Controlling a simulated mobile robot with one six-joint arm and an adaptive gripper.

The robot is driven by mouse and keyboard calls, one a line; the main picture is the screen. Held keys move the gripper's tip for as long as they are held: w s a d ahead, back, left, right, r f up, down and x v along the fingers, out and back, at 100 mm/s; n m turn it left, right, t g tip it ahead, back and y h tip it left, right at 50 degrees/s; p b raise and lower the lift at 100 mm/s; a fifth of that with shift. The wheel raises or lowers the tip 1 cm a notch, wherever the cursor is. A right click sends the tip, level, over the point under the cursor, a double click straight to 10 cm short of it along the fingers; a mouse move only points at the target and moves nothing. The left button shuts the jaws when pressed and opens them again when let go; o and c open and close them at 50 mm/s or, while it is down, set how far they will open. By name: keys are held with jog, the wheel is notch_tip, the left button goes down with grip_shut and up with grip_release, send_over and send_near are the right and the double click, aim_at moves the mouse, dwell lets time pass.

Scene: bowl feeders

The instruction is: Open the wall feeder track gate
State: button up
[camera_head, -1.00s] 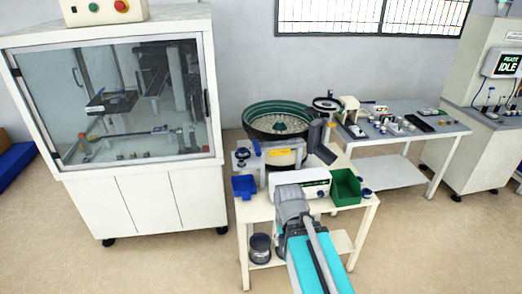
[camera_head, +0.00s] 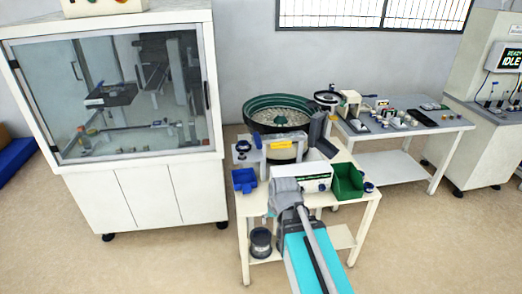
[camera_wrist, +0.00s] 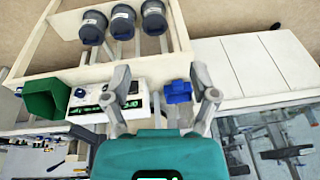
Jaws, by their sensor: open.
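The feeder is a dark green bowl (camera_head: 277,112) on a cream table (camera_head: 362,212) near the wall. A grey chute-like part (camera_head: 318,128) stands at its right. A grey bracket with a dark knob (camera_head: 243,146) and a yellow label stands at its front left. I cannot tell which part is the track gate. In the wrist view my gripper (camera_wrist: 160,75) is open, its fingers apart with nothing between them. A white control box (camera_wrist: 132,92) with a small display lies beyond them. In the head view my arm reaches over the table's front; the fingertips are not clear there.
A blue bin (camera_head: 244,180) and a green bin (camera_head: 347,181) flank the control box. Grey cylindrical containers (camera_wrist: 122,22) sit on the lower shelf. A glass-fronted cabinet (camera_head: 150,196) stands left, a parts table (camera_head: 448,125) right. Floor in front is clear.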

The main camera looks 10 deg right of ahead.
jog(key=w+a+f+m+t+y+b, duration=0.1)
jog(key=w+a+m+t+b, duration=0.15)
jog(key=w+t+b, duration=0.8)
jog(key=m+t+h+b, duration=0.2)
jog(key=m+t, duration=0.3)
jog(key=m, duration=0.1)
send_near(260, 147)
jog(key=shift+s+r, duration=0.15)
jog(key=shift+s, duration=1.2)
jog(key=shift+w, duration=0.1)
jog(key=w, duration=1.3)
jog(key=shift+w, duration=0.3)
